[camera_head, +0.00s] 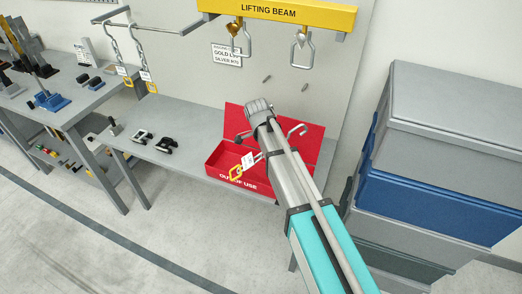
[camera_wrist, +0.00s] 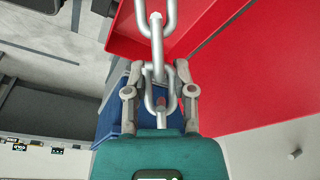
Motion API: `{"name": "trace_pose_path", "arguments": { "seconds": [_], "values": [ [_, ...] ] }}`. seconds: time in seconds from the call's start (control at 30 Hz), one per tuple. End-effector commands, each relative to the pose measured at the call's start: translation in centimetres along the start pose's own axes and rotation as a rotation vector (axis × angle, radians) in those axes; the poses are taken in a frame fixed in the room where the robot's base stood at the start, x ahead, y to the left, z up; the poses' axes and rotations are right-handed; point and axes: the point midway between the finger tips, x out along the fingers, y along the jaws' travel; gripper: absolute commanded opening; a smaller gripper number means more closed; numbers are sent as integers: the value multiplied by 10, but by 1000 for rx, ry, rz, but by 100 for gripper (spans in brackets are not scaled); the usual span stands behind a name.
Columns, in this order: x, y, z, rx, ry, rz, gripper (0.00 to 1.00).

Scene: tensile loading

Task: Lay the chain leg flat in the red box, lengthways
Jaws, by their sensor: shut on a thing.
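The red box (camera_head: 217,158), marked OUT OF USE, stands open on the bench with its lid raised at the back. My gripper (camera_wrist: 159,70) is shut on a grey steel link of the chain leg (camera_wrist: 157,22), whose links run up the wrist view. In the head view my arm hides the gripper and most of the chain. A yellow end link (camera_head: 236,173) and a white tag (camera_head: 249,159) show left of my arm, over the box's front. A grey hook-shaped piece (camera_head: 298,131) shows right of my arm. Whether the chain touches the box floor, I cannot tell.
Two more chain legs (camera_head: 113,48) (camera_head: 140,62) hang from a rail at the left. Dark shackles (camera_head: 165,145) lie on the bench left of the box. The yellow lifting beam (camera_head: 270,12) hangs above. Stacked grey and blue cases (camera_head: 430,195) stand close at the right.

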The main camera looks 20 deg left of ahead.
Motion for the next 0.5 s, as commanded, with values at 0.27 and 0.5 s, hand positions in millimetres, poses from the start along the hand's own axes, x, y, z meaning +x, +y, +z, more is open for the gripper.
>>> {"name": "trace_pose_path", "arguments": {
  "seconds": [0.27, 0.5],
  "values": [
    [25, -22, 9, 277, -286, 23, 0],
    [35, -43, 16, 497, -499, -14, 0]
  ]
}}
